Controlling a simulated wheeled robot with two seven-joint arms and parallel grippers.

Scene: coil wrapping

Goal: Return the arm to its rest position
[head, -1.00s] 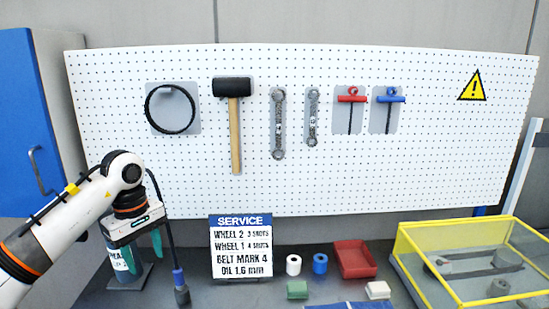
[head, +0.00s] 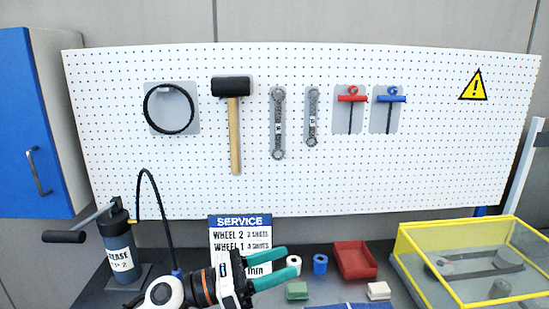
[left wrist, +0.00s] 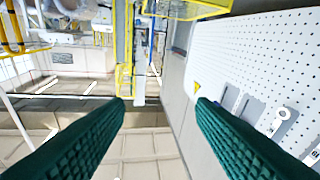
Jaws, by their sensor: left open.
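My left gripper (head: 284,268) is low in the head view, in front of the lower part of the service sign (head: 240,233). Its two green fingers point right and are apart with nothing between them. In the left wrist view both fingers (left wrist: 160,108) are spread, with open space between. My left arm comes in at the bottom of the head view. The right gripper is not in view. The dark grease pump (head: 118,245) with its side handle stands upright at the left, clear of the gripper.
A white roll (head: 293,265), a blue roll (head: 320,264), a green block (head: 297,290) and a red tray (head: 355,260) lie close right of the gripper. A yellow-framed clear case (head: 470,262) stands at the right. The pegboard (head: 440,150) with hung tools stands behind.

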